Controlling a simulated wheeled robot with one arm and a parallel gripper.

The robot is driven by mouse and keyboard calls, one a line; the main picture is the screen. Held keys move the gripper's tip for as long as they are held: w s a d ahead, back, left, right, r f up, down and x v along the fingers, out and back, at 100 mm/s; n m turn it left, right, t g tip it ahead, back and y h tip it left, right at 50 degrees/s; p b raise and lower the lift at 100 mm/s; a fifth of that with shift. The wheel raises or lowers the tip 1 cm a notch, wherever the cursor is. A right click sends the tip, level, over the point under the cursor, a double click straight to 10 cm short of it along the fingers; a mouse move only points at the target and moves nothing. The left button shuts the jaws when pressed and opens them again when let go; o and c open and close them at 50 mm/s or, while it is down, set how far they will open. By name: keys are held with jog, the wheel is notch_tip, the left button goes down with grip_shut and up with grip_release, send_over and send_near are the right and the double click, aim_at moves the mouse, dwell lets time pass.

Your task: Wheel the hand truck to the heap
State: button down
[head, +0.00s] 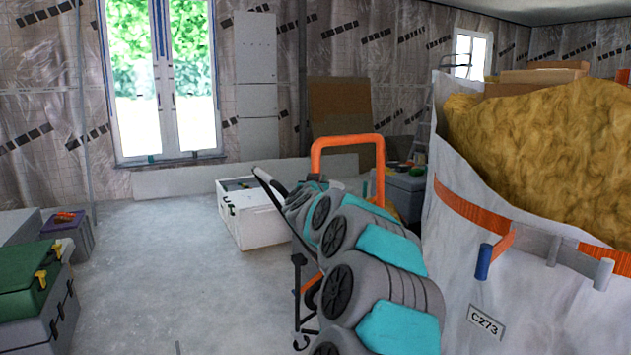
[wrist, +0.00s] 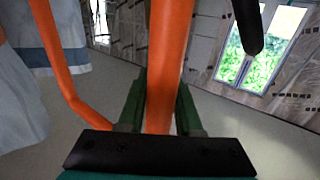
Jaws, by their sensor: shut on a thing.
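The hand truck (head: 347,140) shows its orange tubular handle in the middle of the head view. Its lower part is mostly hidden behind my grey and teal arm. In the wrist view, its orange bar (wrist: 169,50) runs between the green fingers of my gripper (wrist: 161,105), which is shut on it. In the head view my gripper is hidden by the arm. A heap of yellow wool (head: 550,130) fills a big white bag (head: 450,235) marked C273 at the right, close beside my arm. No other heap shows clearly.
A white box (head: 248,222) stands on the floor beyond the arm, left of the handle. A grey bin (head: 403,190) is behind the handle. Green and grey cases (head: 38,300) stand at the left edge.

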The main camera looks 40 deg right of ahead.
jog(key=c, duration=0.6)
grip_release()
jog(key=shift+s+d, duration=0.2)
jog(key=shift+d, duration=0.15)
jog(key=shift+a, duration=0.2)
jog(key=v, duration=0.7)
jog(key=shift+s, duration=0.2)
jog(key=shift+a, duration=0.1)
